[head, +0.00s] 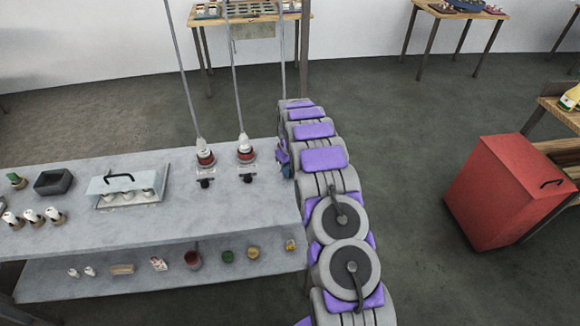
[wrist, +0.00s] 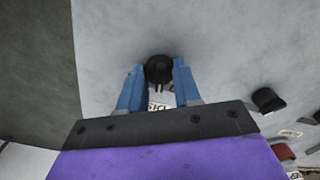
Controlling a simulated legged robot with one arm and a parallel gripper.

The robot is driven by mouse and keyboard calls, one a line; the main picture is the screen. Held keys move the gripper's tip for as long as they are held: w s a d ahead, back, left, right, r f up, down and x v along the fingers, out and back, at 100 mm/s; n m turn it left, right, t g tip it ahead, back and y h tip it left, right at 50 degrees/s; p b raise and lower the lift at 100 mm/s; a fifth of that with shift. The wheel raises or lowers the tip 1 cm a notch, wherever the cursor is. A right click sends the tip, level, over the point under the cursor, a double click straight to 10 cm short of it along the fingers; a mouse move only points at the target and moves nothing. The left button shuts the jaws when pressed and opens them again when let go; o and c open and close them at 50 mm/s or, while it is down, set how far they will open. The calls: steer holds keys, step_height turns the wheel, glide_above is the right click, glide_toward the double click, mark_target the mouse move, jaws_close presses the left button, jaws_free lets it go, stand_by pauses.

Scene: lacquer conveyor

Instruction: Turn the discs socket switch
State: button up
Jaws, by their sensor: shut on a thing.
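A round black switch knob (wrist: 159,69) sits on the grey table top (wrist: 110,40) in the wrist view. My gripper (wrist: 159,80) has its two blue fingers on either side of this knob and is shut on it. A white label (wrist: 158,105) with partly hidden letters lies just below the knob, between the fingers. In the head view my gripper (head: 284,160) is at the right end of the table, and my arm hides the held knob.
Plugs with cables (head: 205,155) (head: 245,150) rise left of my gripper. A metal tray with a clear lid (head: 122,184) and a black box (head: 53,181) stand farther left. A lower shelf (head: 70,290) holds small items. A red bin (head: 505,190) stands on the floor at right.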

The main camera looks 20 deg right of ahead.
steer(key=m+p, duration=0.1)
steer(key=m, duration=0.1)
steer(key=m+p, duration=0.1)
steer(key=shift+w+r+m, duration=0.1)
steer(key=shift+r+m, duration=0.1)
steer(key=shift+m, duration=0.2)
steer(key=m+p, duration=0.2)
steer(key=m, duration=0.2)
steer(key=shift+f+m, duration=0.1)
steer(key=shift+m, duration=0.2)
steer(key=o, duration=1.1)
steer(key=shift+f, duration=0.1)
steer(key=shift+c, duration=0.2)
step_height(320, 180, up, 17)
steer(key=p, duration=0.2)
